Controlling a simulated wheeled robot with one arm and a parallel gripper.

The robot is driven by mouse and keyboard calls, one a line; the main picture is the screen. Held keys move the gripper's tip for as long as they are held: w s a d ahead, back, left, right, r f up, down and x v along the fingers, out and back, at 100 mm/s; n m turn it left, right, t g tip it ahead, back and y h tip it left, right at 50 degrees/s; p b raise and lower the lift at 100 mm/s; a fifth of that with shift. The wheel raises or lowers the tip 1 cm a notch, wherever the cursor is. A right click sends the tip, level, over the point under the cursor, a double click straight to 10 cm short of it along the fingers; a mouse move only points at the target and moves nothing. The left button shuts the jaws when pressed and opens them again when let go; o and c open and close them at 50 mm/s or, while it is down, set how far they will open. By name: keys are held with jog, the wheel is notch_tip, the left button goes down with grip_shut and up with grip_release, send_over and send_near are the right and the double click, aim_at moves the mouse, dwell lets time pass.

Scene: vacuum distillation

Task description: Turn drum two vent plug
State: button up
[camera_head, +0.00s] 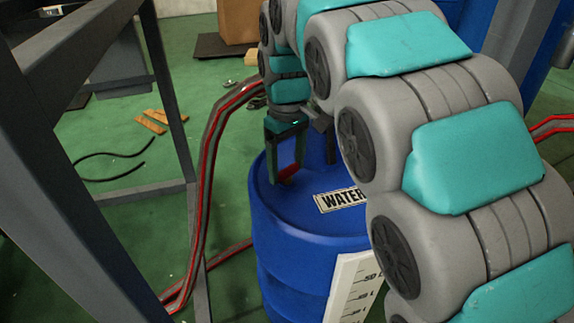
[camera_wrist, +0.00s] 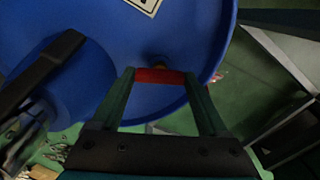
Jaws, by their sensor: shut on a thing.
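A blue drum (camera_head: 300,220) with a "WATER" label (camera_head: 341,199) stands on the floor; its top also shows in the wrist view (camera_wrist: 195,40). A red plug handle (camera_head: 288,174) is on the drum top near its rim. In the wrist view the red handle (camera_wrist: 160,76) lies across between my fingertips, with a small brass-coloured part just behind it. My gripper (camera_head: 287,170) points down at the drum top and is shut on the red handle. My arm hides the right part of the drum.
A grey metal frame (camera_head: 188,160) stands left of the drum, with a red-edged hose (camera_head: 208,150) running beside it. A black bar (camera_wrist: 40,72) crosses the drum top in the wrist view. Wooden pieces (camera_head: 152,121) and a black cable (camera_head: 110,154) lie on the green floor.

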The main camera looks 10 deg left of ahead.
aim_at(288, 168)
jog(key=shift+n, duration=0.5)
jog(key=o, duration=1.2)
jog(key=shift+o, duration=0.2)
jog(key=shift+r, duration=0.1)
jog(key=shift+r, duration=3.85)
